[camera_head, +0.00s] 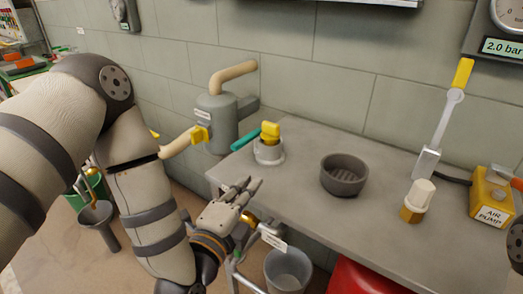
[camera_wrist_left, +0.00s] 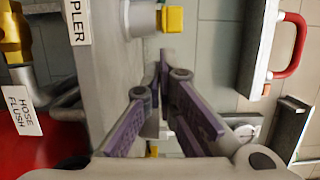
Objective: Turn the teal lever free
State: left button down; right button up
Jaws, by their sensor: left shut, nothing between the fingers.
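The teal lever (camera_head: 245,138) sticks out to the left from a light grey round fitting (camera_head: 268,153) with a yellow top (camera_head: 270,131), near the table's back left corner. My left gripper (camera_head: 251,186) is in front of this fitting, at the table's front left edge, apart from the lever. Its fingers are shut and empty. In the left wrist view, the left gripper (camera_wrist_left: 164,62) shows its purple-padded fingers converging at the tips. The teal lever cannot be made out in that view. My right gripper does not show.
A dark round bowl (camera_head: 344,175) and a white-capped brass fitting (camera_head: 417,201) stand on the grey table (camera_head: 310,215). The yellow air pump (camera_head: 491,195) is at the right. A grey tank with a tan pipe (camera_head: 232,75) stands behind left. A bucket (camera_head: 287,270) is below.

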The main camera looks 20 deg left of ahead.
pick_arm(q)
jog(key=shift+s+a, duration=0.1)
jog(key=shift+a, duration=0.05)
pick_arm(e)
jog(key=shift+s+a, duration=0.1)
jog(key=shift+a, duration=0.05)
pick_arm(q)
jog(key=w, duration=0.3)
jog(key=w+b, duration=0.1)
jog(key=w, duration=0.3)
jog(key=w+d, duration=0.1)
jog(key=w, duration=0.2)
jog(key=shift+w+f, duration=0.15)
jog(key=shift+w, duration=0.05)
jog(key=a, duration=0.2)
jog(key=shift+w+a+r, duration=0.2)
jog(key=shift+w+a, duration=0.3)
jog(key=shift+a, duration=0.3)
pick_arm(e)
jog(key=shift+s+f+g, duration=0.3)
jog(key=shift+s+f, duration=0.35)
